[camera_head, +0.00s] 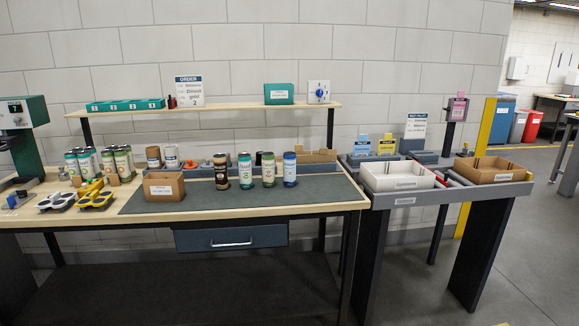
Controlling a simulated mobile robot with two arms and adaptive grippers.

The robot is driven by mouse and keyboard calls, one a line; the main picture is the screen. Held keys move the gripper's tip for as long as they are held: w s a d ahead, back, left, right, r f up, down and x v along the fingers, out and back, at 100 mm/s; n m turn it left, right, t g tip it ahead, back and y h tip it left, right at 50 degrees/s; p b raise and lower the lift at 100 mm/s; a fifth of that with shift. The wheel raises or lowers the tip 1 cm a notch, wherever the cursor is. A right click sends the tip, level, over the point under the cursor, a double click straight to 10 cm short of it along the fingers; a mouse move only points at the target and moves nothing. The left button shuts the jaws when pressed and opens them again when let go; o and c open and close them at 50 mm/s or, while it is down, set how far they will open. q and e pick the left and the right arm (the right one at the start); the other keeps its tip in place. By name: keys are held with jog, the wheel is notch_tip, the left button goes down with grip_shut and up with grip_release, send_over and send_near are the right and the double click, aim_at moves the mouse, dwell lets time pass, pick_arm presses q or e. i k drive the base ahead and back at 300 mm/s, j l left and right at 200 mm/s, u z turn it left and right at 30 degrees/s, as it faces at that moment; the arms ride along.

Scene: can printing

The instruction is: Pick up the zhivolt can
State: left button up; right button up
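Several cans stand upright on the dark mat (320,196) of the workbench: a brown can (221,171), a teal-topped can (245,171), a pale green can (268,170) and a blue can (290,170). More green-and-white cans (123,164) stand grouped at the left of the bench. The can labels are too small to read, so I cannot tell which is the zhivolt can. Neither of my grippers shows in the head view.
A small cardboard box (164,187) stands at the mat's left. Yellow-and-grey holders (97,200) lie left of it. A shelf (225,107) with an order sign (189,91) runs behind. A white tray (397,177) and brown box (489,171) sit on the right table.

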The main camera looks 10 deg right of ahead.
aim_at(244, 158)
jog(key=i+l+u, duration=0.2)
jog(key=i+l, duration=0.45)
jog(key=i, duration=0.1)
